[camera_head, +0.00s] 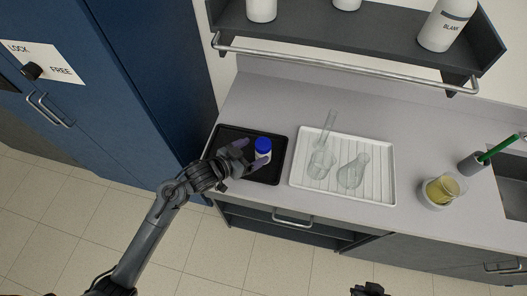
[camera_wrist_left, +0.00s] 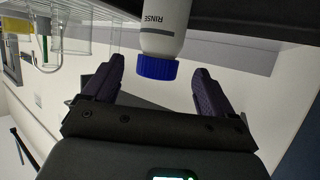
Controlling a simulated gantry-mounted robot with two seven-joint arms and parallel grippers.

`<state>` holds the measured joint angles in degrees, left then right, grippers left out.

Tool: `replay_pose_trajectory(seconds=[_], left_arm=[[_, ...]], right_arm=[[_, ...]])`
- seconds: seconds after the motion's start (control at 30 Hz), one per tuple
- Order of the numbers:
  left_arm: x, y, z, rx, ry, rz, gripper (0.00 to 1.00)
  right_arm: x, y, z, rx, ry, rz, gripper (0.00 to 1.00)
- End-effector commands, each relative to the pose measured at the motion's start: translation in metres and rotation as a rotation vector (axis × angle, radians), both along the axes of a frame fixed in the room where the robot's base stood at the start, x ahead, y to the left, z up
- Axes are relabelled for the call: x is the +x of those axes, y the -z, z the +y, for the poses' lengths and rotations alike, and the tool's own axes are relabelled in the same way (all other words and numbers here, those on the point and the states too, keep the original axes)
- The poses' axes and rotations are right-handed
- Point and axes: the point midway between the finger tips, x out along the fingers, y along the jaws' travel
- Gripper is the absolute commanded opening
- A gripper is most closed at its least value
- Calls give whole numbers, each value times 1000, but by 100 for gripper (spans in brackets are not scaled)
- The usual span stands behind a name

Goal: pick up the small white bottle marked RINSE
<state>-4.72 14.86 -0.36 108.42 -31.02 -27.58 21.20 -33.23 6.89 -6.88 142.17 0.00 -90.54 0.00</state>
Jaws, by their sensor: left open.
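The small white bottle (camera_head: 263,155) has a blue cap and stands on the black tray at the left of the counter. In the left wrist view the white bottle (camera_wrist_left: 163,25) appears upside down, with RINSE readable on its side. My left gripper (camera_head: 249,154) is open at the bottle, its fingers pointing toward it. In the left wrist view the fingers of my left gripper (camera_wrist_left: 158,72) lie either side of the blue cap, with gaps showing on both sides. A dark part of my right gripper (camera_head: 368,289) shows at the bottom edge; its fingers are not clear.
The black tray (camera_head: 279,140) lies beside a white ribbed tray (camera_head: 385,193) holding clear glassware. A beaker of yellow liquid (camera_head: 441,190) and a cup with a green-handled brush (camera_head: 473,162) stand farther right. A shelf with a metal rail (camera_head: 340,66) hangs behind; a blue cabinet (camera_head: 150,80) stands left.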

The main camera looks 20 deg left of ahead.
Motion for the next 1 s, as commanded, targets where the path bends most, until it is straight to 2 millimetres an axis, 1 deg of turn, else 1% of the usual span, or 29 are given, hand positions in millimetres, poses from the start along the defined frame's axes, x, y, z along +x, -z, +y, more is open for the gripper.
replay_pose_trajectory(seconds=[0.1, 0.37, 0.6, 0.7, 1.0], left_arm=[[11, 5, -6, -1, 1, 1, 86], [23, 10, -12, -1, 0, 0, 86], [48, 23, -24, 0, 0, 1, 86], [55, 26, -28, 0, 0, 1, 86], [58, 28, -30, 1, 0, 1, 86]], right_arm=[[0, 1, 0, 0, 0, 0, 0], [0, 2, 0, 0, 0, 0, 0], [0, 5, 0, 0, 0, 1, 0], [0, 6, 0, 0, 0, 1, 0], [0, 6, 0, 0, 0, 2, 0]])
